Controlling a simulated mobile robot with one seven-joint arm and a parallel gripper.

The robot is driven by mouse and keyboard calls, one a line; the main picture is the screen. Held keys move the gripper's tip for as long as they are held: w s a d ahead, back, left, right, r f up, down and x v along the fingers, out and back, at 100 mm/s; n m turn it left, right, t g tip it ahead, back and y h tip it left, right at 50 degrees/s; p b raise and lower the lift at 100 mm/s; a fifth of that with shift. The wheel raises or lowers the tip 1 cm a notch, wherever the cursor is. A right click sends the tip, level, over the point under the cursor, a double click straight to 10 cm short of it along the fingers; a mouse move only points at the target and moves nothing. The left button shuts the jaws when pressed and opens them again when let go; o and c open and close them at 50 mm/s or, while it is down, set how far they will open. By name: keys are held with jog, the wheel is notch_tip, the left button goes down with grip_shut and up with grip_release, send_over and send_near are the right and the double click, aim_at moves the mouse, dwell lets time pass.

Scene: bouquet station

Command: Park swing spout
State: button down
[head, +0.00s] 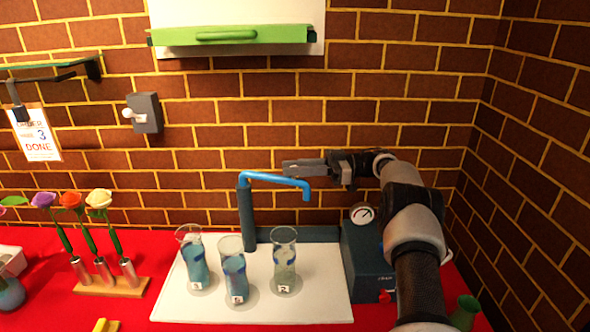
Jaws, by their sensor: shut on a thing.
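The blue swing spout (270,177) tops a dark upright post behind a white tray (330,309). Its arm reaches right and its tip bends down, above the back of the tray near the rightmost glass. My gripper (300,168) comes in from the right with its fingers pointing left, right at the spout's arm. It is shut on the spout; the exact contact is hard to see. Three clear glasses stand upright on the tray: a left one (195,264), a middle one (234,273) and a right one (284,264). Each holds liquid and carries a small label.
A blue pump box with a gauge (362,213) stands right of the tray, beside my arm. A wooden stand (112,287) with flowers is at left. A wall switch (146,112), an order sign (36,136) and a green-handled panel (230,36) are on the brick wall.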

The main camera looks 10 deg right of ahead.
jog(key=shift+a+r, duration=0.15)
jog(key=shift+r, duration=0.15)
jog(key=c, duration=1.6)
grip_release()
jog(key=shift+a, duration=0.1)
jog(key=shift+o, duration=0.2)
jog(key=shift+f, duration=0.15)
notch_tip(320, 180, up, 10)
jog(key=shift+r+p, duration=0.1)
jog(key=shift+p, duration=0.3)
